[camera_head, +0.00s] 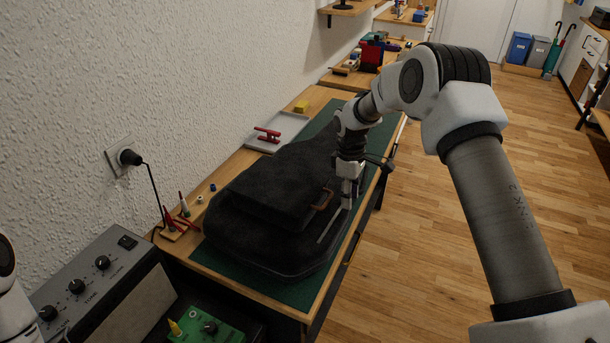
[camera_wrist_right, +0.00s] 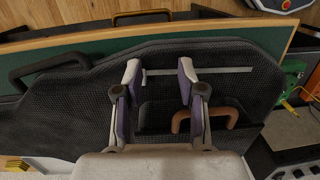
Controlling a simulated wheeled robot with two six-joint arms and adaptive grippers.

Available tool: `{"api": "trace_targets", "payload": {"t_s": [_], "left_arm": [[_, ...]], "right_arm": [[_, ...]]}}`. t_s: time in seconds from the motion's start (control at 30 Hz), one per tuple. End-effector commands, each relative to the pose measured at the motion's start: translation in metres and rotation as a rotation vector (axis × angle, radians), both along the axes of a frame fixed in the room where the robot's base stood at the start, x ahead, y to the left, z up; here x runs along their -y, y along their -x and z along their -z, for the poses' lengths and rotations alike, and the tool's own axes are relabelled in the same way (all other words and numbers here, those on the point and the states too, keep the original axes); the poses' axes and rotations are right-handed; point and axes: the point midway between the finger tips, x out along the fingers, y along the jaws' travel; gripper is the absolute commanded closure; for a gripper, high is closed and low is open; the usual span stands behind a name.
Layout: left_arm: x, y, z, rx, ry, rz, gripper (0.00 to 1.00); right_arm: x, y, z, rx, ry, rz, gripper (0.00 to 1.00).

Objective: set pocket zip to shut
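A black textured case (camera_head: 250,235) lies on the workbench, with a raised black pocket (camera_head: 275,185) on top. A brown curved handle (camera_head: 323,199) stands at the pocket's edge; it also shows in the right wrist view (camera_wrist_right: 205,113). A thin pale strip (camera_wrist_right: 225,70), perhaps the zip track, runs along the case beside the pocket. My right gripper (camera_head: 347,205) points down over this strip. In the right wrist view its fingers (camera_wrist_right: 160,72) are spread apart, straddling one end of the strip, with nothing clearly held. The zip's pull cannot be made out. My left gripper is out of view.
The case rests on a green mat (camera_head: 320,125). A pale tray (camera_head: 287,128) with a red tool (camera_head: 267,134) lies behind it. Small tools (camera_head: 182,222) are at its left. A grey control box (camera_head: 105,280) and a green box (camera_head: 205,323) stand in front.

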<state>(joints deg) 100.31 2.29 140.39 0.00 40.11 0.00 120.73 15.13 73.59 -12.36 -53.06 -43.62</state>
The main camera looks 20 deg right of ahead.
Motion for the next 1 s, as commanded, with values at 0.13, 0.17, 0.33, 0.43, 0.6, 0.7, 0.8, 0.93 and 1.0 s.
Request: {"api": "trace_targets", "payload": {"t_s": [0.13, 0.17, 0.33, 0.43, 0.6, 0.7, 0.8, 0.93, 1.0], "left_arm": [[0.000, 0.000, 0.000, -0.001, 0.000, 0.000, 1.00], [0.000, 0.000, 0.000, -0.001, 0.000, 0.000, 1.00], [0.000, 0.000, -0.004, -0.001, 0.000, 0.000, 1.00], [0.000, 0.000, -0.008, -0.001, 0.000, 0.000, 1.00], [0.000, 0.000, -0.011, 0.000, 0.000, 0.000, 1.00], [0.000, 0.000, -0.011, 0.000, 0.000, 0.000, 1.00], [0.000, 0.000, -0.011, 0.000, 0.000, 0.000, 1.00], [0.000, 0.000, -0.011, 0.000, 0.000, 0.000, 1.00], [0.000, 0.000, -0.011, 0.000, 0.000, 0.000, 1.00]], "right_arm": [[0.015, -0.023, -0.049, 0.107, -0.013, 0.033, 0.60], [0.015, -0.024, -0.050, 0.111, -0.012, 0.033, 0.60], [0.014, -0.023, -0.030, 0.110, -0.013, 0.033, 0.60], [0.014, -0.023, -0.009, 0.109, -0.012, 0.033, 0.60], [0.013, -0.023, 0.018, 0.110, -0.012, 0.033, 0.60], [0.013, -0.023, 0.025, 0.112, -0.011, 0.034, 0.60], [0.013, -0.024, 0.027, 0.112, -0.012, 0.034, 0.60], [0.013, -0.024, 0.027, 0.112, -0.012, 0.034, 0.68], [0.013, -0.024, 0.027, 0.112, -0.012, 0.034, 0.92]]}}
